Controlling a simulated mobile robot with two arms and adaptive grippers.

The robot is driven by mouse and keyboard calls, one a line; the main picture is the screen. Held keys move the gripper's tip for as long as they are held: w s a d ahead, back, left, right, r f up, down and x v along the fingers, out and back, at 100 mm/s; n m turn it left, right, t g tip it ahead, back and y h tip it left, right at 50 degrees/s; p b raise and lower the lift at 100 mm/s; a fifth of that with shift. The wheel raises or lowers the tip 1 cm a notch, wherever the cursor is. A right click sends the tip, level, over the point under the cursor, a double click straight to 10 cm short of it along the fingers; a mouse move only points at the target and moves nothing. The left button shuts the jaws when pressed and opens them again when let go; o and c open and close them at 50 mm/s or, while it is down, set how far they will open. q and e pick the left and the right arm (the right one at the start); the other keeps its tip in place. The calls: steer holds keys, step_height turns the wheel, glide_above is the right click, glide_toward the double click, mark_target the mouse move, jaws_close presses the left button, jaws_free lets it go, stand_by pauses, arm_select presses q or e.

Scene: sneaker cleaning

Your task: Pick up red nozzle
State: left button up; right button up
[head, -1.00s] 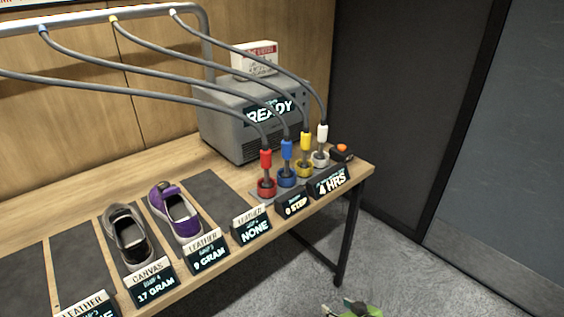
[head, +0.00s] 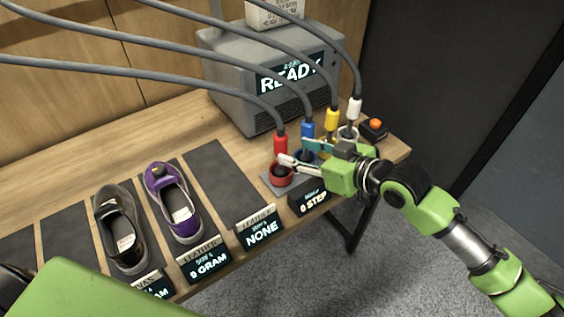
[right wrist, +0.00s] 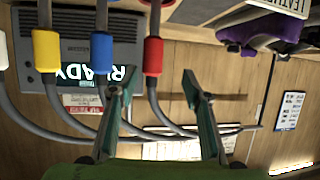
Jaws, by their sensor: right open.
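The red nozzle (head: 281,146) hangs upright on a grey hose above the red cup (head: 279,177) at the bench's right part. It also shows in the right wrist view (right wrist: 152,57), where the picture is upside down. My right gripper (head: 297,152) is open, with its fingers just to the right of and in front of the red nozzle. In the right wrist view the red nozzle lies between the two spread fingers (right wrist: 152,84), apparently not gripped. A green part of my left arm shows at lower left; its gripper is out of view.
The blue nozzle (head: 308,130), yellow nozzle (head: 332,121) and white nozzle (head: 354,108) hang close by on the right. A grey machine (head: 228,75) reading READY stands behind. A purple shoe (head: 173,205) and dark shoe (head: 120,228) stand left.

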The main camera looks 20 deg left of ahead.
mark_target(286, 144)
steer(key=x, duration=0.3)
steer(key=shift+w+d, duration=0.15)
steer(key=shift+w+a+f+p, duration=0.15)
steer(key=shift+w+a+p, duration=0.2)
steer(key=x, duration=0.2)
steer(key=p+x, duration=0.1)
steer(key=x, duration=0.1)
steer(key=shift+w, duration=0.3)
steer(key=shift+w+a+f, duration=0.1)
steer(key=shift+a+f, duration=0.05)
arm_select(q)
steer(key=shift+w+a+r, duration=0.1)
steer(key=shift+w+r, duration=1)
steer(key=shift+w, duration=0.1)
arm_select(e)
steer(key=c, duration=1.1)
arm_select(q)
steer(key=shift+w, duration=0.45)
arm_select(e)
jaws_close()
